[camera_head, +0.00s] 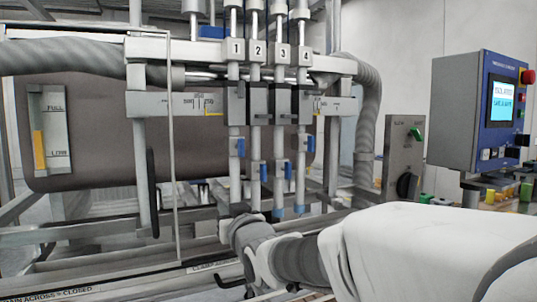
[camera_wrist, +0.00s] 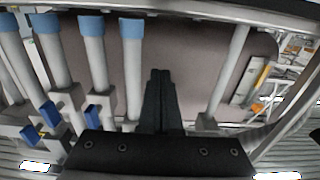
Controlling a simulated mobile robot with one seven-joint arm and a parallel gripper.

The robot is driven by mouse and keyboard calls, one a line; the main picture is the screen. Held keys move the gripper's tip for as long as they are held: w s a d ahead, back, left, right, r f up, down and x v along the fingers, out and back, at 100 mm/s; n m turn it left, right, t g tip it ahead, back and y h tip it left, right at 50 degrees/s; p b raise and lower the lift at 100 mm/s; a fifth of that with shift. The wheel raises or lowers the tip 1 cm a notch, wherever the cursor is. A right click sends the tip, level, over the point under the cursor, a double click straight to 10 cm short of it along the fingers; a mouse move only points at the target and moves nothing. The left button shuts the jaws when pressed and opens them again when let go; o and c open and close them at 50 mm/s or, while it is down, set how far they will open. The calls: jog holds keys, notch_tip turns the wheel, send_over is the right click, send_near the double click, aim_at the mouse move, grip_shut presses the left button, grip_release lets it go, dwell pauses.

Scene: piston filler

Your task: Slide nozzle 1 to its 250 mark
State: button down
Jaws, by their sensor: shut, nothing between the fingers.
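Nozzle 1 (camera_head: 236,146) is the leftmost of a row of upright grey nozzles under a plate marked 1, with a blue clamp on its tube. A scale bar (camera_head: 190,103) with 500 and 250 marks is left of it; the exact reading is too small to tell. My gripper (camera_head: 237,211) is at the nozzle's lower end and hides its tip. In the wrist view, my gripper's black fingers (camera_wrist: 160,75) are together and empty. There they stand beside nozzle 1 (camera_wrist: 132,70), the closest blue-tipped tube, with a small gap; contact cannot be told.
Nozzle 2 (camera_head: 254,146) and others stand close on the right. A post with a black handle (camera_head: 152,190) is left. A level gauge (camera_head: 50,130) is on the brown tank (camera_head: 100,120). A blue control panel (camera_head: 480,110) stands at the right. Rails run below the nozzles.

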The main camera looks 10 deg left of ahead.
jog(key=shift+b+v, duration=1)
jog(key=shift+v, duration=1.55)
jog(key=s+d+f+m+g+h+p, duration=0.1)
jog(key=s+d+m+g+h+p, duration=0.2)
jog(key=d, duration=0.6)
jog(key=s+d+f+m+g+h+p, duration=0.1)
jog(key=s+d+h+p, duration=0.25)
jog(key=d, duration=0.45)
jog(key=s+d+f+m+g+h+p, duration=0.1)
jog(key=s+d+f+g+p, duration=0.1)
jog(key=s+d, duration=0.3)
jog(key=s+d+f+m+g+h+p, duration=0.1)
jog(key=s+d, duration=0.4)
jog(key=s, duration=0.8)
notch_tip(320, 180, down, 2)
jog(key=g+h+p, duration=0.1)
jog(key=g, duration=0.1)
jog(key=shift+s+d+f+g+p, duration=0.2)
jog(key=shift+s+d+g+p, duration=0.1)
jog(key=shift+s, duration=0.05)
